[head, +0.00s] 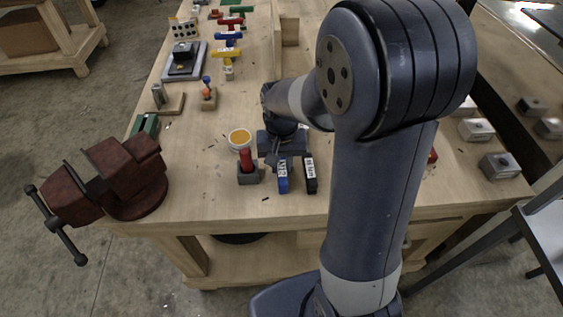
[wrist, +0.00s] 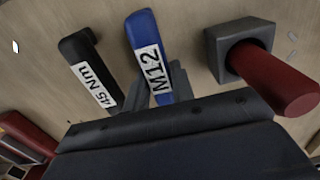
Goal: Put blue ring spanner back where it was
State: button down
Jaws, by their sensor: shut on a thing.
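The blue ring spanner (head: 282,184) is near the front edge of the workbench, its white label facing the camera. In the wrist view the blue spanner (wrist: 142,28) shows a label reading M12, with grey fingers on either side of it. My gripper (wrist: 161,88) is shut on it. In the head view my gripper (head: 283,158) hangs over the bench front, and its fingertips are partly hidden. The far end of the spanner is hidden by the gripper. I cannot tell whether the spanner touches the bench.
A black tool (head: 310,186) labelled 45 Nm lies close beside the blue spanner. A red handle (head: 246,158) stands in a grey block (head: 248,177) on the other side. A yellow-topped round tin (head: 240,138) is behind. A dark red vise (head: 125,178) occupies the left front corner.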

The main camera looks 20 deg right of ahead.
jog(key=shift+f, duration=0.2)
jog(key=c, duration=1.1)
grip_release()
notch_tip(320, 180, up, 11)
jog(key=shift+f, duration=0.1)
